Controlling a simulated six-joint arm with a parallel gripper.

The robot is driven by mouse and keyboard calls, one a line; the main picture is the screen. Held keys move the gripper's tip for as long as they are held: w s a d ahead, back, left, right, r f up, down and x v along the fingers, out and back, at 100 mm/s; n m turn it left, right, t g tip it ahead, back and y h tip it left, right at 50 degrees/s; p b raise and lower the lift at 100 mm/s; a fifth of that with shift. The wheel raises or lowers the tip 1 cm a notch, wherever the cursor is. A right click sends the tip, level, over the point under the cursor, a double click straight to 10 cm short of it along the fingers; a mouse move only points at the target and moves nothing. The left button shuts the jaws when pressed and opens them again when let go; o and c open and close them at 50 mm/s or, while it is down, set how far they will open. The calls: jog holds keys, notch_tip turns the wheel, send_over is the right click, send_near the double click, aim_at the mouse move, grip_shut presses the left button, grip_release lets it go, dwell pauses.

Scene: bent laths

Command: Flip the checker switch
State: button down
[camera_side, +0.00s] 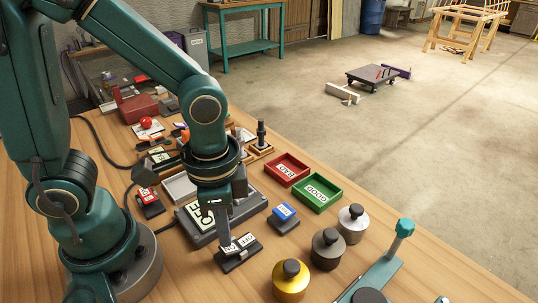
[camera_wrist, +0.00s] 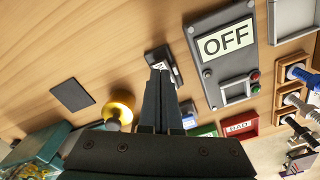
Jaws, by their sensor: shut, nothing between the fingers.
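The checker (camera_side: 200,232) is a grey box with a white sign reading OFF; it also shows in the wrist view (camera_wrist: 207,82). A small dark switch box (camera_side: 246,255) with white labels lies in front of it, and shows in the wrist view (camera_wrist: 150,55) just beyond my fingertips. My gripper (camera_side: 225,241) points down with its fingers shut and empty, at the left part of the switch box. In the wrist view my fingers (camera_wrist: 161,73) partly cover the switch box. Whether they touch it, I cannot tell. The fingers hide part of its labels and the lever position.
A blue block (camera_side: 284,215) sits right of the checker. Red BAD (camera_side: 287,168) and green GOOD (camera_side: 317,193) trays lie behind. Brass (camera_side: 290,283), dark (camera_side: 327,250) and silver (camera_side: 352,225) knobbed weights stand to the right. Bare wood (camera_wrist: 70,40) lies to one side of the switch box.

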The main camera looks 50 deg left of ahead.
jog(key=shift+f, duration=1.35)
dwell(0.9)
jog(key=shift+r, duration=3.55)
